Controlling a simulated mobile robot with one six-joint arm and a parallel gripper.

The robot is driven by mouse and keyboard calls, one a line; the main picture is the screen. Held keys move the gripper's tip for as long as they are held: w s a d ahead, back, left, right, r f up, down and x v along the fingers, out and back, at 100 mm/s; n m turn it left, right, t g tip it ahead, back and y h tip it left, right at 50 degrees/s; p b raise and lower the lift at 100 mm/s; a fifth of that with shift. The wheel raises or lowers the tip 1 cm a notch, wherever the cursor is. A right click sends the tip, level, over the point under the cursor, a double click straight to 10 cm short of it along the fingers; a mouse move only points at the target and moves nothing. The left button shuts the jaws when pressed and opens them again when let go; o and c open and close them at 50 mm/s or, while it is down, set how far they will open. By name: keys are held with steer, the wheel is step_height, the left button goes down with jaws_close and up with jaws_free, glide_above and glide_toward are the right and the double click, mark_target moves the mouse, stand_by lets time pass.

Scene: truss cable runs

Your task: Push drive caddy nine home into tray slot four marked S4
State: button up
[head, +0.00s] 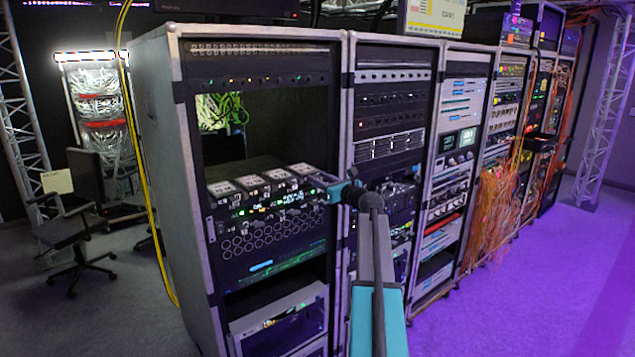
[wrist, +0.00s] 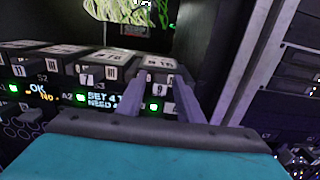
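Drive caddy nine (wrist: 159,78) is the rightmost of a row of grey caddies, marked 9 on its front, and sits in the right end of the tray. My gripper (wrist: 159,92) has its two grey fingers apart, one along each side of this caddy's front. I cannot tell whether they press on it or leave a gap. In the head view my gripper (head: 327,186) is at the right end of the caddy row, and caddy nine (head: 303,168) shows behind it. The S4 mark is hidden.
Caddy seven (wrist: 98,68) stands left of caddy nine, with others further left. The rack's right upright (wrist: 235,75) is close to my right finger. Green cables (head: 230,108) hang behind the open bay above the tray, which is otherwise clear.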

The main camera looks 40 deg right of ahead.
steer(key=shift+o, duration=0.3)
steer(key=shift+f, duration=0.1)
steer(key=shift+s, duration=0.15)
steer(key=s+a+b, duration=0.1)
steer(key=s+b, duration=0.3)
steer(key=s, duration=0.9)
steer(key=shift+s, duration=0.3)
